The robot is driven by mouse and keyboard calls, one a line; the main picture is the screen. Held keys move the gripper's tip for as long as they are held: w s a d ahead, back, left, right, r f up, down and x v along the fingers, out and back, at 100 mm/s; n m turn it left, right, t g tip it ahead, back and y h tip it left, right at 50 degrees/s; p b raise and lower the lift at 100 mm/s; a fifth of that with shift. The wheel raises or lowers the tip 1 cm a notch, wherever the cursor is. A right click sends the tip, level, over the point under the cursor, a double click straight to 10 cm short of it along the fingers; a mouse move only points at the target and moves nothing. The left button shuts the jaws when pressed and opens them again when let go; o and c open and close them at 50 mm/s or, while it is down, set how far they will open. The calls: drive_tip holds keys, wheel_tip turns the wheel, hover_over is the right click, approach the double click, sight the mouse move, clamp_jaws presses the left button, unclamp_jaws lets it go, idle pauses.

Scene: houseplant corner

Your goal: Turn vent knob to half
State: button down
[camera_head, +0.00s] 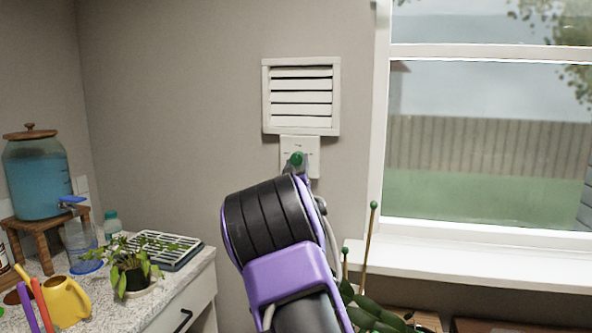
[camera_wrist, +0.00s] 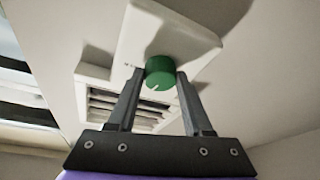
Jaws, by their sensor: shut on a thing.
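The vent knob (camera_wrist: 160,73) is a green round knob with a pale pointer line, mounted on a white plate (camera_wrist: 190,42). In the head view the knob (camera_head: 296,159) shows on its plate (camera_head: 314,150) just below the white slatted vent (camera_head: 301,96). My gripper (camera_wrist: 161,85) is at the knob, with one finger on each side, shut on it. In the head view my wrist hides the lower part of the plate and most of the fingers. The plate's markings are too small to read.
A window (camera_head: 490,130) with a white sill (camera_head: 470,262) is to the right. A plant with stakes (camera_head: 368,235) stands below, close to my arm. A counter (camera_head: 190,290) at left holds a blue dispenser (camera_head: 38,180), a yellow watering can (camera_head: 66,300) and a potted plant (camera_head: 134,278).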

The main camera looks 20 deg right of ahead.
drive_tip(key=shift+n+y+b, duration=0.3)
drive_tip(key=shift+n+y, duration=0.3)
drive_tip(key=shift+n, duration=0.7)
drive_tip(key=shift+c, duration=1.6)
unclamp_jaws()
drive_tip(key=v, duration=1.7)
drive_tip(key=shift+s+b, duration=0.2)
drive_tip(key=shift+b, duration=0.15)
